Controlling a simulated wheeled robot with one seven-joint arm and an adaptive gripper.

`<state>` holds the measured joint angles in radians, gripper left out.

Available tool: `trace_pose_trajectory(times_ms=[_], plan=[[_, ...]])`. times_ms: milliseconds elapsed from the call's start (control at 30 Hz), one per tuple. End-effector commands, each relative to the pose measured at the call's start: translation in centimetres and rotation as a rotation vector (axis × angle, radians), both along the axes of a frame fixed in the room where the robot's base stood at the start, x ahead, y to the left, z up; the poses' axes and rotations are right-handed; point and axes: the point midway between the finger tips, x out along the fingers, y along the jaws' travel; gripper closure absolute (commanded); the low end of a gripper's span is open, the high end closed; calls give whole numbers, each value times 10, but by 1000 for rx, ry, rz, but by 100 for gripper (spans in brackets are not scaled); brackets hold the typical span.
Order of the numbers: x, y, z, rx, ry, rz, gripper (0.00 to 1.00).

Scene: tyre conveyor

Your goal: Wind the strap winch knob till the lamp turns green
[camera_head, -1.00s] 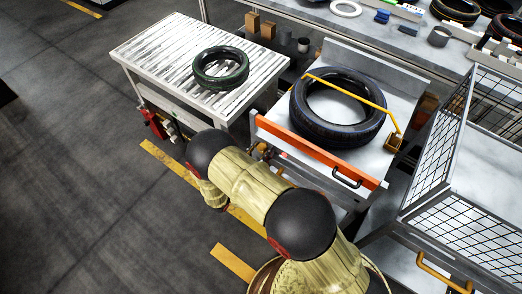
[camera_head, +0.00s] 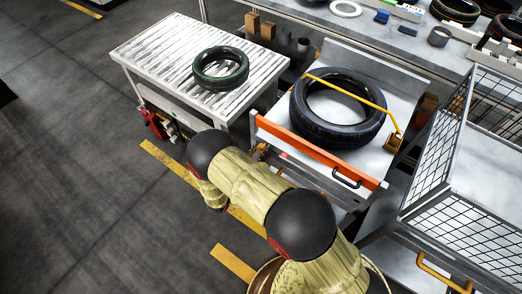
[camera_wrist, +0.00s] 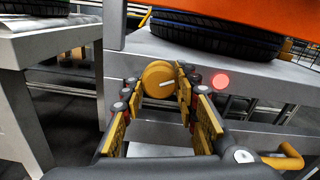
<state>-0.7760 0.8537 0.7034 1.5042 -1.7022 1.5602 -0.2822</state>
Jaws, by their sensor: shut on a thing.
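The yellow round winch knob (camera_wrist: 158,78) with a white mark sits on the front of the grey bench in the wrist view. My gripper (camera_wrist: 157,90) has its fingers on both sides of the knob and is shut on it. The lamp (camera_wrist: 220,81) to the right of the knob glows red. In the head view my arm hides the knob, and the gripper is mostly hidden. A yellow strap (camera_head: 348,86) runs over the large black tyre (camera_head: 338,112) on the bench.
An orange bar (camera_head: 315,150) with a black handle crosses the bench front. A roller conveyor (camera_head: 160,50) with a smaller tyre (camera_head: 220,68) stands to the left. A wire mesh cage (camera_head: 440,150) stands at the right. A yellow handle (camera_wrist: 285,158) is low right in the wrist view.

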Motion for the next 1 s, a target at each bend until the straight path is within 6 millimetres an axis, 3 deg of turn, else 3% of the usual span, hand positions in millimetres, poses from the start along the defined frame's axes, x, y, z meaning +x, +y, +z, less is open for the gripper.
trace_pose_trajectory(times_ms=[367,1000], plan=[[1,1,-1,134,-104,1,95],[2,3,0,599,-468,1,95]])
